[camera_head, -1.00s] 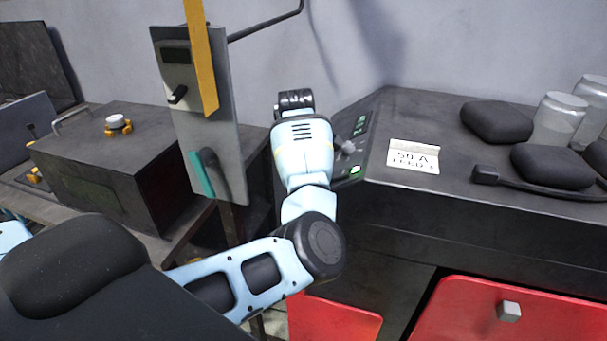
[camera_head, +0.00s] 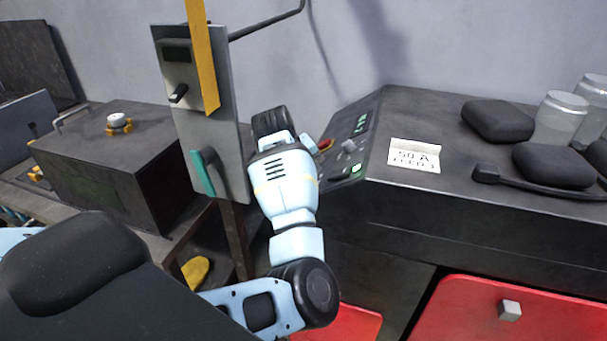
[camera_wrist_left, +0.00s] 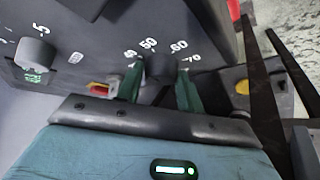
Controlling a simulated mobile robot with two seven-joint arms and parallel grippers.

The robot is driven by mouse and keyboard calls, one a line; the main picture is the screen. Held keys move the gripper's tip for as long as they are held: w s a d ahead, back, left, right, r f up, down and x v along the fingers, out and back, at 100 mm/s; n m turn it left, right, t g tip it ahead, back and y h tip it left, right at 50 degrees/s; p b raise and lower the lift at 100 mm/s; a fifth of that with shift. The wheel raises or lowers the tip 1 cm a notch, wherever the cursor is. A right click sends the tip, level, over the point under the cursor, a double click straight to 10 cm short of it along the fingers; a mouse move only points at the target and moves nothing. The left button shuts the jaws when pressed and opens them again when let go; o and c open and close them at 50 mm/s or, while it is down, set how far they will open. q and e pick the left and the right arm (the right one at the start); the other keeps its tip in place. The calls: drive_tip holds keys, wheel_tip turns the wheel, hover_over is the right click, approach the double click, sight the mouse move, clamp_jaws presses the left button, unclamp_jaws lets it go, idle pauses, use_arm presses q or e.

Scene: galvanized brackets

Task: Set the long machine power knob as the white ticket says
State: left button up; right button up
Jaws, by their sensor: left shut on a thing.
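The long machine (camera_head: 470,220) stands at the right with a sloped control panel. In the left wrist view my left gripper (camera_wrist_left: 160,82) has its green fingers on both sides of a dark knob (camera_wrist_left: 160,68), shut on it. White scale figures, among them 50 and 60, show behind the knob. The knob's pointer is not clear. In the head view my left arm hides the knob and fingers. The white ticket (camera_head: 415,156) lies on the machine top and reads "50 A", with a smaller second line. My right gripper is not in view.
A second, grey knob (camera_wrist_left: 35,52) sits on the same panel, with a green display (camera_head: 361,124) nearby. Black pads (camera_head: 497,121) and glass jars (camera_head: 558,120) stand on the machine top. A grey upright panel (camera_head: 205,125) with a lever stands close left of my arm.

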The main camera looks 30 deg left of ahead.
use_arm(q)
drive_tip(key=shift+s+a+m+t+h, duration=0.1)
drive_tip(key=shift+m+t+h, duration=0.3)
drive_tip(key=shift+m, duration=0.5)
drive_tip(key=o, duration=0.7)
